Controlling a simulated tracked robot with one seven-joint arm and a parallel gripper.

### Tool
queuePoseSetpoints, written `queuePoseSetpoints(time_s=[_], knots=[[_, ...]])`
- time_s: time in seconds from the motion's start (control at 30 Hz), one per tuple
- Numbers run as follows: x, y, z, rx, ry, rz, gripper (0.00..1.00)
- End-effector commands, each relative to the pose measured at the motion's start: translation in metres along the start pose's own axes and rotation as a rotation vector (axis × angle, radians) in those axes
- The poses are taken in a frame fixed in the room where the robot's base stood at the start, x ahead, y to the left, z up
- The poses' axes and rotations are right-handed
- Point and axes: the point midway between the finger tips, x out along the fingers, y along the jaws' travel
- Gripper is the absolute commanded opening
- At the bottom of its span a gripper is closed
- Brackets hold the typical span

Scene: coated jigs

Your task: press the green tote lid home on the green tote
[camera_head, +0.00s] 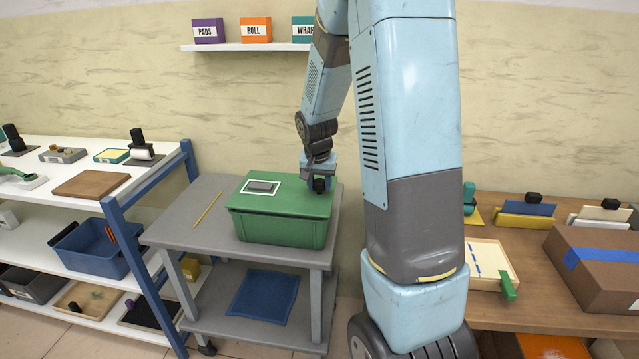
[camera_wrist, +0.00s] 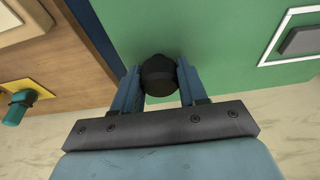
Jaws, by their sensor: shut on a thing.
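The green tote (camera_head: 282,231) stands on the top of a grey cart, with the green tote lid (camera_head: 290,204) over its top. The lid looks roughly level; I cannot tell whether its rim is fully seated. It carries a white-outlined rectangle with a grey block (camera_head: 262,187) in it. A round black knob (camera_head: 319,186) stands near the lid's right end. My gripper (camera_head: 320,174) comes down from above with its fingers on both sides of the knob. In the wrist view, my gripper (camera_wrist: 158,88) is shut on the black knob (camera_wrist: 158,72) against the green lid (camera_wrist: 215,35).
A yellow pencil-like stick (camera_head: 207,210) lies on the cart top (camera_head: 185,228) left of the tote. A blue cloth (camera_head: 264,295) lies on the lower shelf. White shelving (camera_head: 60,212) stands left, a wooden table (camera_head: 545,305) with a taped brown box (camera_head: 600,265) right.

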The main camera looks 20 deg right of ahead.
Motion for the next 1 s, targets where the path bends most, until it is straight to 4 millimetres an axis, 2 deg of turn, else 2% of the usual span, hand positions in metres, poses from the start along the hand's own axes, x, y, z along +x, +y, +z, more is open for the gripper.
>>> queuePoseSetpoints(time_s=[0.6,0.63,0.93,1.0], knots=[[0.011,0.000,0.003,0.000,0.000,0.000,0.04],[0.011,0.000,0.003,0.000,0.000,0.000,0.43],[0.011,0.000,0.003,0.000,0.000,0.000,0.72],[0.011,0.000,0.003,0.000,0.000,0.000,0.72]])
